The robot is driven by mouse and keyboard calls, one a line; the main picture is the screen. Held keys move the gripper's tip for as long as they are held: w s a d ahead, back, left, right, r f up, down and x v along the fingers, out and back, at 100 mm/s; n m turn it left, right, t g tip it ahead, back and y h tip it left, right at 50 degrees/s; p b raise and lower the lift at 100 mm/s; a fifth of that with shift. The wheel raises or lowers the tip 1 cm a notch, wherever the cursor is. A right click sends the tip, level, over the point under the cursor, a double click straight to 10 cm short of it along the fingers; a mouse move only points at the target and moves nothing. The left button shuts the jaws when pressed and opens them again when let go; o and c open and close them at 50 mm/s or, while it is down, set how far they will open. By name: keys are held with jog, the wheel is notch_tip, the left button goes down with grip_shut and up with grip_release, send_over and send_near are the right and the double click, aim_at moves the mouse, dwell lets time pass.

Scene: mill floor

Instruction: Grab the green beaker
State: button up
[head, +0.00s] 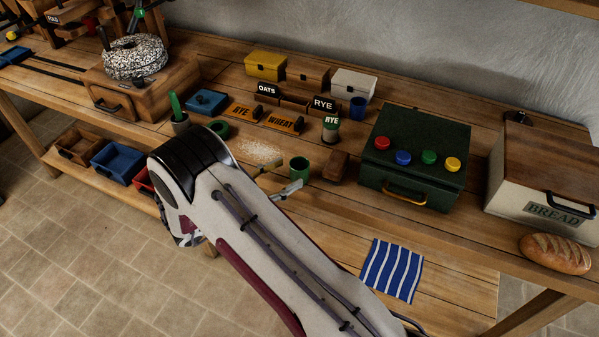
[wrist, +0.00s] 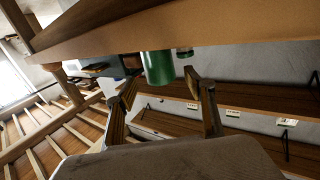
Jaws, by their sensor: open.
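The green beaker (head: 299,168) stands upright on the wooden workbench (head: 330,215), near the middle of the head view. In the wrist view, which shows the bench upside down, the green beaker (wrist: 158,67) appears between and beyond the two fingertips. My gripper (head: 279,178) is open and empty, with its fingers pointing at the beaker from the left. In the wrist view my gripper (wrist: 160,85) has its fingers spread wider than the beaker. I cannot tell how large the remaining gap is. My arm hides part of the bench front.
A brown block (head: 336,166) stands close right of the beaker, and a RYE jar (head: 331,127) stands behind it. Spilled grain (head: 258,152) lies to its left. A dark green box (head: 415,155) with coloured knobs stands further right. A striped cloth (head: 392,270) lies in front.

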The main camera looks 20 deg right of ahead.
aim_at(292, 172)
jog(key=shift+d, duration=0.1)
jog(key=shift+x, duration=2.5)
jog(key=shift+f, duration=0.15)
jog(key=c, duration=1.3)
